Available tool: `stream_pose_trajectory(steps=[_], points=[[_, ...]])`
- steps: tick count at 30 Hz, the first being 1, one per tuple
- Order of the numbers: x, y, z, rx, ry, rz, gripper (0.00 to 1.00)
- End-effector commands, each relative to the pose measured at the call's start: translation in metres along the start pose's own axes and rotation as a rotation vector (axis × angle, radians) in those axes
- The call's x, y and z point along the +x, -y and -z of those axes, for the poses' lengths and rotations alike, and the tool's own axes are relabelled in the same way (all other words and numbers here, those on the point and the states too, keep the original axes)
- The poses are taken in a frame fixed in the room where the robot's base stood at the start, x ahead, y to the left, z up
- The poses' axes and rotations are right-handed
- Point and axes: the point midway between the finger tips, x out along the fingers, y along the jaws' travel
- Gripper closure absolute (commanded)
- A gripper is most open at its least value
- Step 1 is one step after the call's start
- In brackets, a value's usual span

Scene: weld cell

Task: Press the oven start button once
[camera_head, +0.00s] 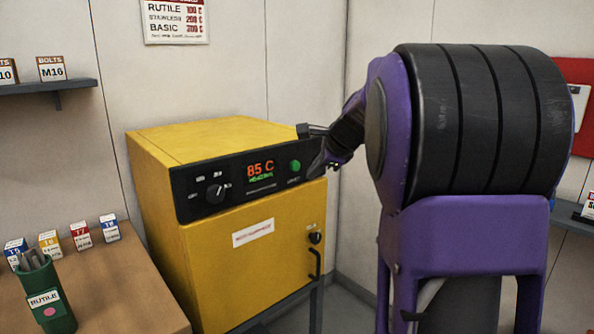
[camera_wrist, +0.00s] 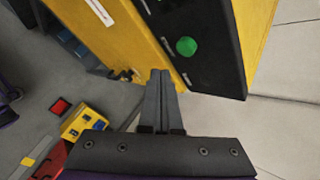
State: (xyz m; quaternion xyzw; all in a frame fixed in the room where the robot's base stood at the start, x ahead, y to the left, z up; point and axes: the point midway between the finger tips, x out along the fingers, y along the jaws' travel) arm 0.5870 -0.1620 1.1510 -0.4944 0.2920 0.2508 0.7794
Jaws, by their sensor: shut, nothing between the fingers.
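The yellow oven (camera_head: 245,255) stands with a black control panel (camera_head: 232,186) across its upper front. The round green start button (camera_head: 295,166) is at the panel's right end, right of a display reading 85 C (camera_head: 260,172) and a black dial (camera_head: 215,194). In the wrist view the green button (camera_wrist: 186,47) shows uncovered on the black panel. My gripper (camera_wrist: 160,74) is shut and empty, its fingertips beside the panel's edge and short of the button in the picture. In the head view my gripper (camera_head: 332,168) is partly hidden at the panel's right end; contact cannot be told.
A wooden bench (camera_head: 105,285) at the left carries a green rod holder (camera_head: 45,298) and several small boxes. A handle (camera_head: 316,262) sticks out of the oven door. In the wrist view, yellow and red objects (camera_wrist: 82,123) lie below at the left.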

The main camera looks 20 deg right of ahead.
Motion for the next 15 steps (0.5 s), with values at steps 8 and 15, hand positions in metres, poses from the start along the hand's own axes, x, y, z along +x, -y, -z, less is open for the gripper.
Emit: stream_pose_trajectory(steps=[8,15], points=[[-0.016,-0.012,0.012,0.0,0.001,0.001,1.0],[-0.017,-0.012,0.012,0.0,0.0,0.0,1.0]])
